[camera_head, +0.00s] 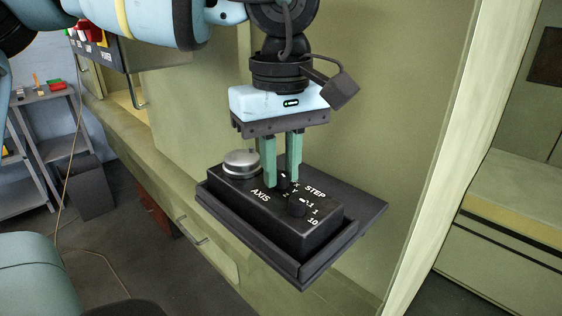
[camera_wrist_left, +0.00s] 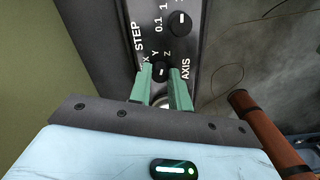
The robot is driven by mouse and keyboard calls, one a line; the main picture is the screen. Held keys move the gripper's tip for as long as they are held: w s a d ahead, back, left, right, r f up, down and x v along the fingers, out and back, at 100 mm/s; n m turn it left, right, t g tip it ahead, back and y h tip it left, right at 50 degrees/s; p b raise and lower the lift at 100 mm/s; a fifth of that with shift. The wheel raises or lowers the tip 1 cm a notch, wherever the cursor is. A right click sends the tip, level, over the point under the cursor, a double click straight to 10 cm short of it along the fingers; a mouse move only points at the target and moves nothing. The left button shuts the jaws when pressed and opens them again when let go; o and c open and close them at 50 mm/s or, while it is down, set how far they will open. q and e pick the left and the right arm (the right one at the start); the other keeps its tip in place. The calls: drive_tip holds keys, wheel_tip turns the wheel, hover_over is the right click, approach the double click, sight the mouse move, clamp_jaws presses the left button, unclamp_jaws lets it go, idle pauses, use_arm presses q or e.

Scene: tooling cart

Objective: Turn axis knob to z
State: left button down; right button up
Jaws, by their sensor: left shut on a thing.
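A black control box (camera_head: 255,207) has white AXIS and STEP lettering on top. The small black axis knob (camera_head: 283,185) is partly hidden by green fingers in the head view. It shows in the left wrist view (camera_wrist_left: 161,71), beside the letters X, Y and Z. It bears a small white mark; I cannot tell which letter this points to. My left gripper (camera_head: 281,181) comes down from above with its fingers on either side of the axis knob, shut on it. The fingertips (camera_wrist_left: 161,88) also show in the left wrist view. My right gripper is not in view.
The step knob (camera_head: 297,207) sits close beside the axis knob. A round silver knob (camera_head: 241,163) stands at the box's left end. The box rests on a dark tray (camera_head: 365,206) by a green cabinet wall (camera_head: 390,125). A grey shelf (camera_head: 45,110) stands far left.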

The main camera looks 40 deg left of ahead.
sight(282, 173)
use_arm(q)
drive_tip(key=shift+m, duration=1.2)
drive_tip(key=c, duration=1.3)
unclamp_jaws()
wheel_tip(282, 173, up, 7)
drive_tip(key=shift+r+p, duration=0.1)
drive_tip(key=shift+p, duration=0.2)
drive_tip(key=shift+r, duration=0.35)
